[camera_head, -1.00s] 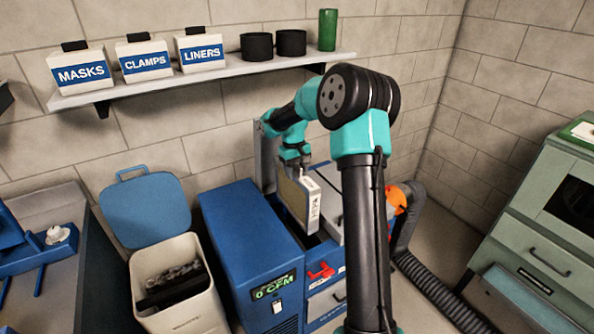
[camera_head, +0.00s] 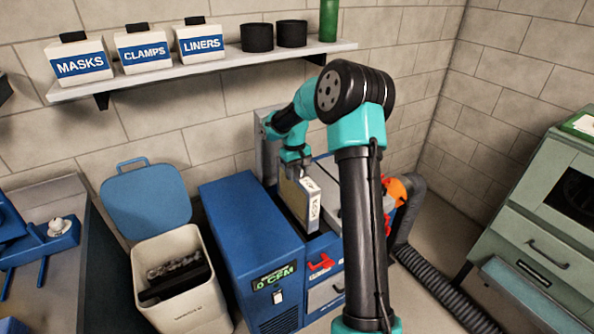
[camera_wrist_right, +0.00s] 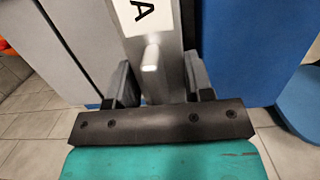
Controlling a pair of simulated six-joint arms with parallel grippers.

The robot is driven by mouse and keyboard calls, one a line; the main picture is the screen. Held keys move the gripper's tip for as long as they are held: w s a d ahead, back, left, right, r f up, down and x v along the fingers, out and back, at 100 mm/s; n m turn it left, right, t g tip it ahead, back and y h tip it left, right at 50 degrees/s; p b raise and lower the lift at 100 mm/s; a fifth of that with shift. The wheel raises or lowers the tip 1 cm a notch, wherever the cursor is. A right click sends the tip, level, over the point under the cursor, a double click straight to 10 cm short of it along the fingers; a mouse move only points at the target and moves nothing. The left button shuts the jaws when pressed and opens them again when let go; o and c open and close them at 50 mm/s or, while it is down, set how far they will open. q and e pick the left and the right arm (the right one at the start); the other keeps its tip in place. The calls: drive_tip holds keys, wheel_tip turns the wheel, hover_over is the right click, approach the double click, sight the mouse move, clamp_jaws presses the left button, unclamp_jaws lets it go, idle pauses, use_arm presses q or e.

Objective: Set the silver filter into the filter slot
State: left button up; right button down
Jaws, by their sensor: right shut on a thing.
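The silver filter (camera_head: 289,195) is a thin upright panel with a white, black-lettered label on its narrow edge. My right gripper (camera_head: 294,174) is shut on its top, and in the right wrist view the filter (camera_wrist_right: 150,40) stands between the two fingers (camera_wrist_right: 158,85). The filter's lower part is down at the top of the blue machine (camera_head: 243,222), beside its tall cabinet. The filter slot itself is hidden behind the filter and my arm, so I cannot tell how deep the filter sits. My left gripper is not in view.
A grey lid or panel (camera_head: 328,190) stands right of the filter. A red latch (camera_head: 320,263) is on the machine's front. A ribbed black hose (camera_head: 435,283) runs to the right. An open bin (camera_head: 180,312) stands left, and a shelf (camera_head: 225,60) hangs above.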

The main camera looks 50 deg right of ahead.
drive_tip(key=shift+f, duration=0.2)
idle(0.5)
drive_tip(key=shift+f, duration=9.4)
drive_tip(key=shift+s+f, duration=0.15)
drive_tip(key=shift+f, duration=0.5)
drive_tip(key=c, duration=0.7)
unclamp_jaws()
drive_tip(key=shift+o, duration=0.7)
drive_tip(key=shift+d+r, duration=0.1)
drive_tip(key=shift+r, duration=0.3)
drive_tip(key=shift+o, duration=0.6)
wheel_tip(320, 180, up, 16)
drive_tip(key=w, duration=0.2)
drive_tip(key=shift+w+d+r, duration=0.2)
drive_tip(key=shift+w+d, duration=0.05)
drive_tip(key=shift+r, duration=0.65)
